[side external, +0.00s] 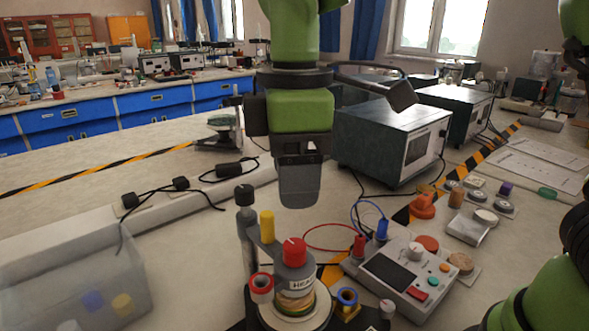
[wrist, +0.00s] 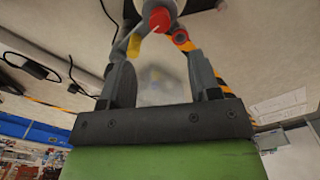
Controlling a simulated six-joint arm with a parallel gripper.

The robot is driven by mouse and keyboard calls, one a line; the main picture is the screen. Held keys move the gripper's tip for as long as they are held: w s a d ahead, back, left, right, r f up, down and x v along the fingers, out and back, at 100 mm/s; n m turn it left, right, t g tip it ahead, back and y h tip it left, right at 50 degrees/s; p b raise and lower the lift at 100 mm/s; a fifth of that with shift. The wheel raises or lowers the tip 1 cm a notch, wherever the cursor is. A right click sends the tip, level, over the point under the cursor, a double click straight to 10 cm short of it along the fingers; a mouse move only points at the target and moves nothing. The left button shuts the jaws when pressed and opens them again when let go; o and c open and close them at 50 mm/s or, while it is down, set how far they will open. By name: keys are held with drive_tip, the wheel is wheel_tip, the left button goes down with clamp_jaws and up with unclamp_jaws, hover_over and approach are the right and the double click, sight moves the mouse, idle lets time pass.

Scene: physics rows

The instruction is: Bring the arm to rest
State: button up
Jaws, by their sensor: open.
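My gripper (side external: 300,190) hangs pointing down above the work area in the side view. In the wrist view my gripper (wrist: 160,85) has its two grey fingers spread apart with nothing between them. Below it stands a grey bottle with a red cap (side external: 294,252) and a partly readable label, on a round fixture (side external: 297,315). The red cap (wrist: 159,19) also shows at the top of the wrist view, beyond the fingertips. The bottle is apart from the fingers.
A clear bin (side external: 70,275) with coloured pieces stands at the left. A control box (side external: 395,275) with cables and buttons sits right of the fixture. Bench instruments (side external: 390,140) stand behind, and small parts lie at the right. Bare bench shows at the left.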

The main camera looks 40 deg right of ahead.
drive_tip(key=s+d+r+m+t+y, duration=0.1)
drive_tip(key=s+d+r+m+t, duration=0.1)
drive_tip(key=s+d+m, duration=0.4)
drive_tip(key=s+d+r+m+t+y, duration=0.1)
drive_tip(key=s+d+m+t, duration=0.4)
drive_tip(key=m, duration=0.4)
drive_tip(key=shift+s+d+r+m, duration=0.3)
drive_tip(key=shift+s+d+r, duration=0.1)
drive_tip(key=shift+s+d, duration=0.35)
